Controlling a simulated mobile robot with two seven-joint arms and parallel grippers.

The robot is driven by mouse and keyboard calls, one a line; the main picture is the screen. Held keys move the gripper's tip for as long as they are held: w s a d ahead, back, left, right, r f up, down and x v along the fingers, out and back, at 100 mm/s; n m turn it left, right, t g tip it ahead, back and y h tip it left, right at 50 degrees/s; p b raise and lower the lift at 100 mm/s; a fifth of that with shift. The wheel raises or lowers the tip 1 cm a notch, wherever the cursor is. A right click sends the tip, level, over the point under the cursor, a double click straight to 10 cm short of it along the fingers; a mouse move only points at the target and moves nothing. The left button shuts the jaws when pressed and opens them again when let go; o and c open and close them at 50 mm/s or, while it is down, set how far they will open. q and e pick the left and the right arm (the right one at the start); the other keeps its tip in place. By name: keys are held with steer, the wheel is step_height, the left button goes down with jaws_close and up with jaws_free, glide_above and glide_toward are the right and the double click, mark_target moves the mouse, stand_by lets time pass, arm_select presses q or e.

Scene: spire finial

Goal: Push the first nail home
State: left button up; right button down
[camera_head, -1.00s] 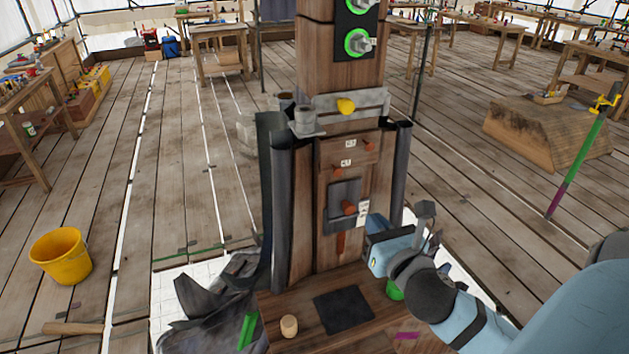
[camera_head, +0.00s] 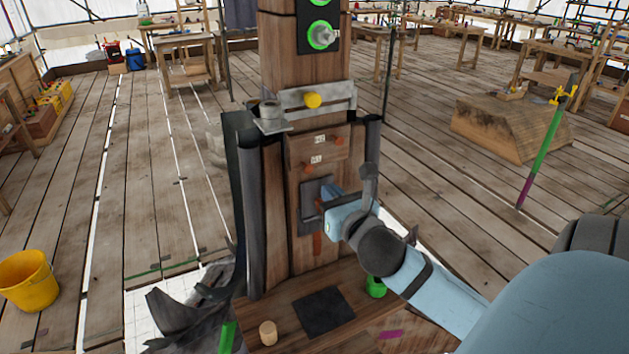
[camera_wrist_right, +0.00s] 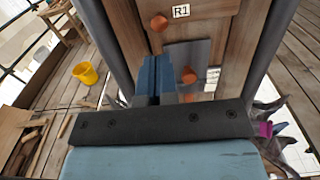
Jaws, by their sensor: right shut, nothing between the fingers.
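Orange-brown round nail heads stick out of the wooden post (camera_head: 273,225). One upper nail (camera_head: 339,141) is at the right of the board; another (camera_head: 309,170) is lower left, and in the right wrist view it (camera_wrist_right: 159,22) sits beside a label R1. A third nail (camera_wrist_right: 189,75) stands out from a grey metal plate (camera_wrist_right: 188,52); in the head view my gripper hides it. My right gripper (camera_wrist_right: 155,75) is shut and empty, its tips in front of the plate, just left of the third nail in the wrist view. I cannot tell whether it touches anything. My left gripper is not in view.
Dark rolled sheets (camera_head: 245,190) flank the post. The wooden ledge below holds a black mat (camera_head: 323,311) and a small wooden cylinder (camera_head: 268,333). A yellow bucket (camera_head: 28,281) stands at left.

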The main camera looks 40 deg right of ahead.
mark_target(310, 169)
steer(key=p+x, duration=0.1)
steer(key=x, duration=0.5)
steer(key=shift+r, duration=0.2)
steer(key=shift+w+d, duration=0.15)
steer(key=shift+w, duration=0.45)
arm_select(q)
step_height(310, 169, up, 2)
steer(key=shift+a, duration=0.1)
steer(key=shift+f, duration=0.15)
arm_select(e)
steer(key=shift+w+p, duration=0.25)
steer(key=shift+p, duration=0.15)
steer(key=shift+p+x, duration=0.6)
steer(key=shift+x, duration=0.45)
steer(key=shift+d, duration=0.15)
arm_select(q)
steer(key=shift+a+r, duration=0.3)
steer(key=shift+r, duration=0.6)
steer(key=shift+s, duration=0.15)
